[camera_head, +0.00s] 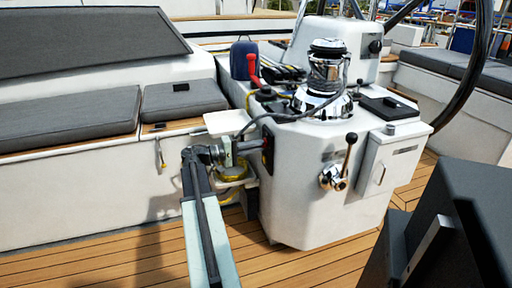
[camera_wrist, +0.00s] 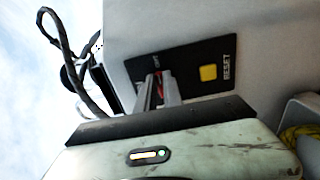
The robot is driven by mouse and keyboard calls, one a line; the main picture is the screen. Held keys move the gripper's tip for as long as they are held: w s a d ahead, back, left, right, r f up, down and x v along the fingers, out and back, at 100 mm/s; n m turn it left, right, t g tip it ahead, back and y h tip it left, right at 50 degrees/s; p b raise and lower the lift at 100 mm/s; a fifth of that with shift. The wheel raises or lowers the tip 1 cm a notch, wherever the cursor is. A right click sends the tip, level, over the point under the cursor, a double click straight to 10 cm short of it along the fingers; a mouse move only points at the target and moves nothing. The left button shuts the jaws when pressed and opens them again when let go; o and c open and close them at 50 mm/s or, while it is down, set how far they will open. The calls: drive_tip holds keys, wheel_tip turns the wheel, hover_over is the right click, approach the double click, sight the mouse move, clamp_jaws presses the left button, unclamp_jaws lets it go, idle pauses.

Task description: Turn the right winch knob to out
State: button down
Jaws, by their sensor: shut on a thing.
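My gripper (camera_head: 260,145) reaches the left side of the white console, at a dark panel (camera_head: 268,160) with a bit of red on it. In the wrist view my gripper (camera_wrist: 160,80) has its two grey fingers close together against the black panel (camera_wrist: 200,55). They are shut on a small red knob (camera_wrist: 159,88), mostly hidden between the fingers. Small white lettering stands just above the fingertips. It is too small and turned to read surely, and the knob's pointing direction is hidden. A yellow button (camera_wrist: 208,73) marked RESET lies to the right on the panel.
A chrome winch (camera_head: 327,75) with a rope (camera_head: 270,117) stands on the console (camera_head: 295,190). A lever with a black ball (camera_head: 345,155) sticks out of its front. Grey-cushioned benches (camera_head: 70,110) lie left. The teak floor (camera_head: 130,255) in front is clear.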

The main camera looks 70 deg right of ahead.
drive_tip(key=c, duration=1.5)
unclamp_jaws()
drive_tip(key=v, duration=0.7)
drive_tip(key=shift+w+a, duration=0.25)
drive_tip(key=shift+w, duration=0.1)
